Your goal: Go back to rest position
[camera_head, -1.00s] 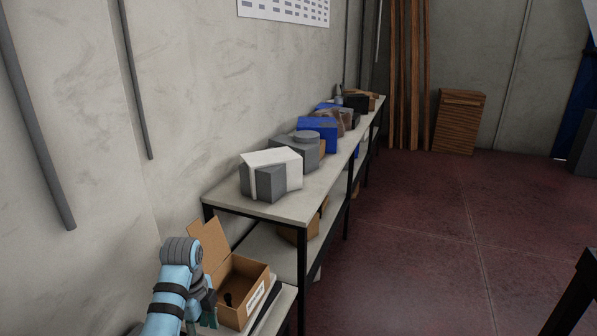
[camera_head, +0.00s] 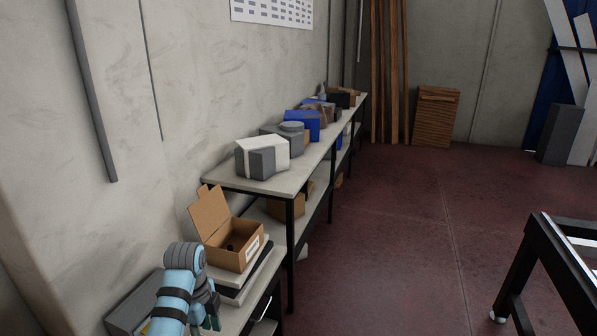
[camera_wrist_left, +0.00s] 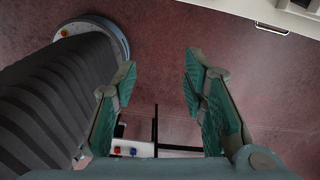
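My left arm comes in at the lower left of the head view, and its gripper (camera_head: 211,317) shows only in part at the bottom edge. In the left wrist view the two green-padded fingers of the left gripper (camera_wrist_left: 158,88) stand wide apart with nothing between them. Dark red floor shows behind the fingers. My right gripper is not in either view.
An open cardboard box (camera_head: 232,258) stands on a low shelf beside my left arm. A long shelf (camera_head: 270,186) with grey, white and blue parts runs along the wall. A black-framed table (camera_head: 540,262) stands at the right. The red floor (camera_head: 400,240) between is clear.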

